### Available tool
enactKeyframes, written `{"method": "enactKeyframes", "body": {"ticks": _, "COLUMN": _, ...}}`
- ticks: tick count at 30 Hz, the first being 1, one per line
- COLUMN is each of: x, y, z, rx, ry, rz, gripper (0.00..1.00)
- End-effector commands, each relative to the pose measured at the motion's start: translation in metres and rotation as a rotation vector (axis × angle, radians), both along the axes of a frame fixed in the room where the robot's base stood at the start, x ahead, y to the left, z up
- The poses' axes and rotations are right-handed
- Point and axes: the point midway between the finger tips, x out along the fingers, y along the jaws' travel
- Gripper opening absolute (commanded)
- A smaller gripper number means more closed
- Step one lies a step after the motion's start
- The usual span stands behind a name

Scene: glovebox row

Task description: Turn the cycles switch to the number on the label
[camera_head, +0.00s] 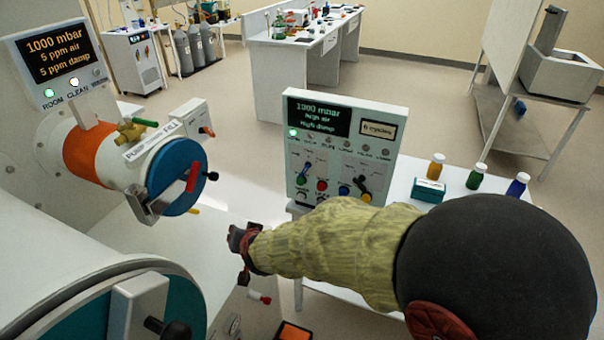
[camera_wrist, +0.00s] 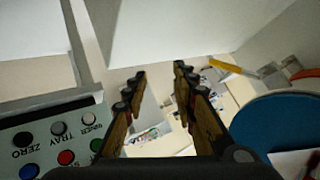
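A grey control panel (camera_head: 345,150) stands upright at the middle of the head view. Its white label (camera_head: 378,129) reads "6 cycles". A black knob (camera_head: 362,184) sits on its lower right and a green-and-black knob (camera_head: 303,174) on its lower left; their lettering is too small to read, so I cannot tell which is the cycles switch. My gripper (camera_head: 243,252) is left of and below the panel, apart from it. In the wrist view my gripper (camera_wrist: 158,85) is open with nothing between its fingers. A panel corner (camera_wrist: 50,140) with buttons shows at lower left there.
A glovebox antechamber with a blue door (camera_head: 176,175) and red handle stands left of my gripper. A second round door (camera_head: 90,310) is at lower left. Bottles (camera_head: 476,176) and a teal box (camera_head: 428,190) stand on the white table right of the panel.

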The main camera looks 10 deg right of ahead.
Motion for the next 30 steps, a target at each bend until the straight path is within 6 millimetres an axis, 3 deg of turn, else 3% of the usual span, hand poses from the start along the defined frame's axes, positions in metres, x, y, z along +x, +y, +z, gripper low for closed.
{"method": "enactKeyframes", "body": {"ticks": 4, "x": 0.044, "y": -0.021, "z": -0.003, "rx": -0.008, "ry": -0.162, "rz": -0.206, "gripper": 0.27}}
{"method": "enactKeyframes", "body": {"ticks": 9, "x": 0.069, "y": -0.071, "z": 0.015, "rx": -0.063, "ry": -0.373, "rz": -0.463, "gripper": 0.27}}
{"method": "enactKeyframes", "body": {"ticks": 15, "x": 0.063, "y": -0.127, "z": 0.055, "rx": -0.153, "ry": -0.590, "rz": -0.704, "gripper": 0.27}}
{"method": "enactKeyframes", "body": {"ticks": 19, "x": 0.054, "y": -0.145, "z": 0.075, "rx": -0.191, "ry": -0.670, "rz": -0.786, "gripper": 0.27}}
{"method": "enactKeyframes", "body": {"ticks": 24, "x": 0.055, "y": -0.156, "z": 0.082, "rx": -0.207, "ry": -0.700, "rz": -0.817, "gripper": 0.27}}
{"method": "enactKeyframes", "body": {"ticks": 30, "x": 0.077, "y": -0.173, "z": 0.082, "rx": -0.205, "ry": -0.701, "rz": -0.819, "gripper": 0.27}}
